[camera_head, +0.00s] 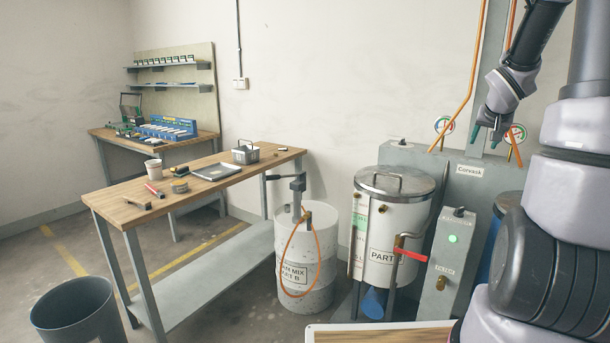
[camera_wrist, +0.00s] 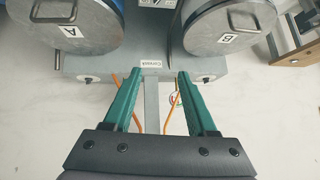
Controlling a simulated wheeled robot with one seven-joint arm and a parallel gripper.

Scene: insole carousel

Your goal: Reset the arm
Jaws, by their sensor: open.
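My gripper (camera_head: 487,131) is raised at the upper right of the head view, in front of the grey Corvask machine (camera_head: 455,172). In the wrist view my gripper (camera_wrist: 157,80) shows two green fingers spread apart with nothing between them. Beyond the fingers are the machine's grey top (camera_wrist: 140,63) and two round metal lids, one marked A (camera_wrist: 74,22) and one marked B (camera_wrist: 229,22). The fingers appear apart from all of these. Parts of my own arm hide the right side of the head view.
A white tank (camera_head: 398,232) with a red-handled valve and a white drum (camera_head: 320,262) stand below. A wooden workbench (camera_head: 130,212) with small items is at the left, with a dark bin (camera_head: 75,300) in front. A control box with a green light (camera_head: 452,239) is near my arm.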

